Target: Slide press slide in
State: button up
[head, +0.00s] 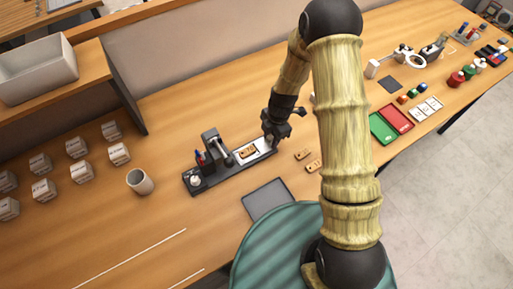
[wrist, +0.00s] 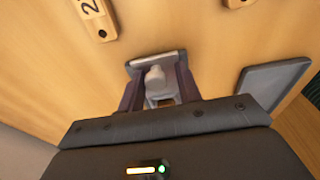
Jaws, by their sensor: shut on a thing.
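A laser marker with a long dark base (head: 212,183) stands on the wooden table in the head view. A light slide (head: 262,147) lies on its right part and carries a brown wooden tag (head: 248,152). My gripper (head: 272,140) is at the right end of the slide. In the wrist view my gripper (wrist: 158,85) is shut on a pale rounded knob (wrist: 155,77) at the slide's end plate (wrist: 155,58). The fingers hide the sides of the knob.
Two wooden tags (head: 308,160) lie right of the marker; one shows in the wrist view (wrist: 97,18). A grey tray (head: 268,200) lies in front. A cup (head: 140,181) and several white blocks (head: 80,172) stand to the left. Red and green trays (head: 382,127) are to the right.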

jog(key=shift+s+f, duration=0.15)
jog(key=shift+f, duration=0.25)
